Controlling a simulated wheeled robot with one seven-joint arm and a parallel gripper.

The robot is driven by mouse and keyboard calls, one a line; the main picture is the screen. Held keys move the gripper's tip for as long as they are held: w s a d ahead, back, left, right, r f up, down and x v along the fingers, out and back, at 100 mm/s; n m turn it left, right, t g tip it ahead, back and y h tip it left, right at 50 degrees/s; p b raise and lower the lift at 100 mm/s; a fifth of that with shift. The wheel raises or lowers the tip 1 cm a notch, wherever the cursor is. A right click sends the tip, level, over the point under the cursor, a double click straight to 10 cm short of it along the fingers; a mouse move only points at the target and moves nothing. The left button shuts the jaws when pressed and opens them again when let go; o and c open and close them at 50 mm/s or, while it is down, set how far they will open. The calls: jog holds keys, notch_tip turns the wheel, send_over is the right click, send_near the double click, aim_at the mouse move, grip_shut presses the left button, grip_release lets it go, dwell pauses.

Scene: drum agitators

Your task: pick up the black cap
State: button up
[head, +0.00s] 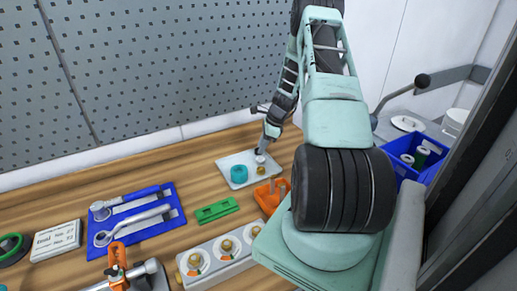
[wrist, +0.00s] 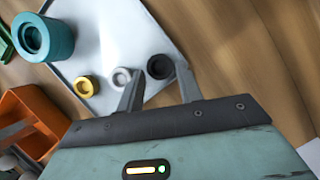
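The black cap (wrist: 160,66) is a small dark ring near the edge of a white tray (wrist: 110,30). In the wrist view it lies between the two fingertips of my gripper (wrist: 160,72), which are spread apart. I cannot tell whether either finger touches it. In the head view my gripper (head: 262,148) is low over the right back part of the tray (head: 231,161), and the cap is a small dark spot at the fingertips.
A light grey ring (wrist: 122,77) sits close beside the left finger. A yellow ring (wrist: 84,86) and a teal cup (wrist: 30,38) are farther left on the tray. An orange bin (head: 271,196) stands in front of the tray. Bare wood lies right of the cap.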

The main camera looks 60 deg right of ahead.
jog(key=shift+w+a+f, duration=0.1)
jog(key=shift+w+f, duration=0.05)
jog(key=shift+f, duration=0.35)
jog(key=c, duration=0.6)
